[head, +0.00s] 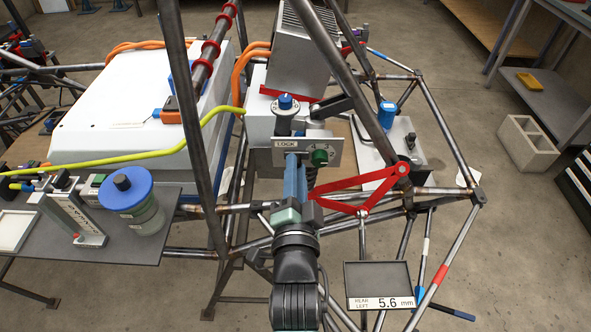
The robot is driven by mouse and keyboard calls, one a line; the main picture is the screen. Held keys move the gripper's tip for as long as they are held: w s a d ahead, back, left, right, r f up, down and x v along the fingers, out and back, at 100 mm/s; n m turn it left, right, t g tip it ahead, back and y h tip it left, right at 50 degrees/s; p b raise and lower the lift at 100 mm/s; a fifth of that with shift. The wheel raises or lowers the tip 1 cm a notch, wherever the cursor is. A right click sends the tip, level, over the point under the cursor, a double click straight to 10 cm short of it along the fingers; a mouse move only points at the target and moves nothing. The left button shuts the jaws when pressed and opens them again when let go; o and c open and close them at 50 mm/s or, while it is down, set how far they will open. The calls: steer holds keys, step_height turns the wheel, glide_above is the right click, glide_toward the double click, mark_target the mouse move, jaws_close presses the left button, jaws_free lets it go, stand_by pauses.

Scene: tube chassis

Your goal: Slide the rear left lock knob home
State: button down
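A round green knob (319,157) sits on the plate's right part, apart from the LOCK label (285,143). My gripper (292,160) reaches up from below, with its blue fingers in front of the plate. The fingertips are just left of the green knob; whether they touch it or the plate I cannot tell. The fingers look close together, but the gap and anything between them are hidden.
A blue-topped adjuster (285,101) stands just above the plate. Red linkage bars (360,190) lie right of my gripper. Dark chassis tubes (197,130) rise left and right. A display (380,303) reads REAR LEFT 5.6 mm. A bench with a blue-lidded jar (145,220) is left.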

steer(key=c, duration=0.8)
jaws_free()
steer(key=shift+d, duration=0.35)
steer(key=shift+o, duration=0.2)
steer(key=shift+a, duration=0.15)
steer(key=shift+s, duration=0.1)
steer(key=s+b, duration=0.1)
steer(key=s, duration=1.1)
steer(key=shift+s, duration=0.4)
